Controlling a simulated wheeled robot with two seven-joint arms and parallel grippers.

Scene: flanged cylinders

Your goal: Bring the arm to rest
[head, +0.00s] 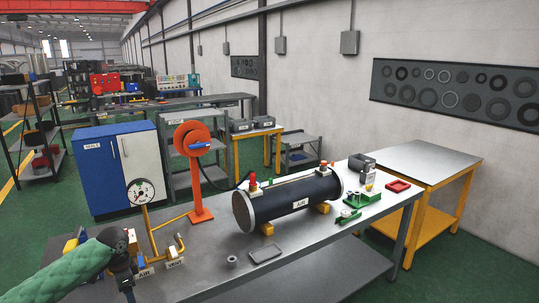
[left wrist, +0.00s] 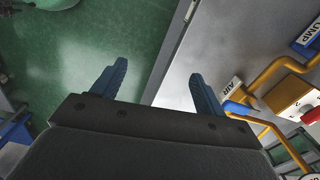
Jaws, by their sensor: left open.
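My left arm (head: 62,272) comes in from the left in a green sleeve, with its dark wrist over the near left end of the workbench (head: 222,280). My left gripper (left wrist: 158,88) is open, its two blue fingers spread with nothing between them. In the left wrist view it is above the bench edge, with green floor on one side and the grey top on the other. My right gripper is not in view.
Yellow pipes with AIR and VENT labels and a gauge (head: 141,191) stand close to my left wrist. The red knob (left wrist: 292,92) shows right of the fingers.

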